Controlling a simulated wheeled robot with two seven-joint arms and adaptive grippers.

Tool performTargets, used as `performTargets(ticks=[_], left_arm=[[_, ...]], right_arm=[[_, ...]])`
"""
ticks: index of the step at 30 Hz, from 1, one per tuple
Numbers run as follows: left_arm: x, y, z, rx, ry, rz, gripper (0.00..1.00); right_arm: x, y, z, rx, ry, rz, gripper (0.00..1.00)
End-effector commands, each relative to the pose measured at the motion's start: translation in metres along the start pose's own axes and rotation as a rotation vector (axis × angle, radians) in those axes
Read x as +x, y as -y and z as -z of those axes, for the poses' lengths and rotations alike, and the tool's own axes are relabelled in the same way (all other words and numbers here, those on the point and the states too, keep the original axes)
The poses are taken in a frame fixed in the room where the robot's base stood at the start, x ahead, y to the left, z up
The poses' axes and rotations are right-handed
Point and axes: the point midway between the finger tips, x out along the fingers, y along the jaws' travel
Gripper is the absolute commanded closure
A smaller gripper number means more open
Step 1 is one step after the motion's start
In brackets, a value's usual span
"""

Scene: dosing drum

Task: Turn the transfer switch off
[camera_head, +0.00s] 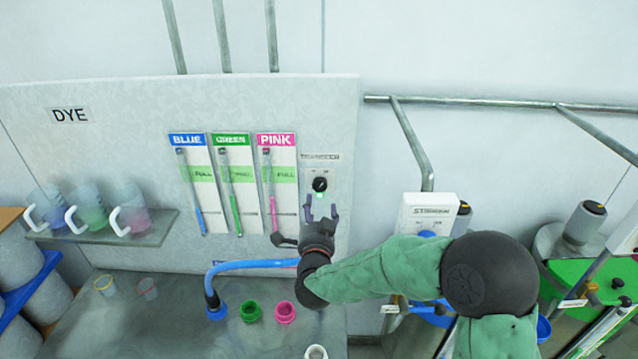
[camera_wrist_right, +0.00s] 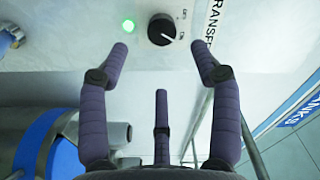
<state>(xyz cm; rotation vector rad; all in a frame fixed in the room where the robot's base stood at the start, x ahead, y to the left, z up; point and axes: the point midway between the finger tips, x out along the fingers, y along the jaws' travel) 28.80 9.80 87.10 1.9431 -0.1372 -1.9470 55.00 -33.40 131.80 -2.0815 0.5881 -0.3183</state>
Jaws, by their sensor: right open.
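The transfer switch is a black rotary knob (camera_head: 320,184) on a pale plate, under a label reading TRANSFER, on the grey dye panel (camera_head: 100,150). In the right wrist view the knob (camera_wrist_right: 162,28) shows near the top, with a white pointer line and small position marks beside it. A lit green lamp (camera_wrist_right: 128,26) is next to it. My right gripper (camera_head: 321,208) is open and empty just below the knob in the head view. In the wrist view its fingertips (camera_wrist_right: 160,50) are spread to either side of the knob, apart from it. My left gripper is not in view.
Blue, green and pink gauge strips (camera_head: 234,185) hang left of the switch. A blue hose (camera_head: 250,264) runs below, near green (camera_head: 250,311) and pink (camera_head: 285,312) ports. Cloudy jugs (camera_head: 92,207) stand on a shelf (camera_head: 155,232). A white box (camera_head: 428,212) is at right.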

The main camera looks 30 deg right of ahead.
Motion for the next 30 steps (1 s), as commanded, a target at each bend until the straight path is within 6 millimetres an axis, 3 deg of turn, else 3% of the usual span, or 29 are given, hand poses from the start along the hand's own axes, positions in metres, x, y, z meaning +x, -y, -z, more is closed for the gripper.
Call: performTargets(ticks=[15, 21, 30], left_arm=[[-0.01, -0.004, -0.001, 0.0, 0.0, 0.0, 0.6], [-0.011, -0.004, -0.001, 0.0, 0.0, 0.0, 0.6], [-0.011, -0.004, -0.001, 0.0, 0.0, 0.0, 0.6]], right_arm=[[0.083, -0.001, 0.0, -0.001, 0.0, -0.002, 0.36], [0.097, 0.0, 0.0, 0.0, 0.001, -0.001, 0.36], [0.1, -0.001, 0.0, -0.001, 0.001, 0.0, 0.36]])
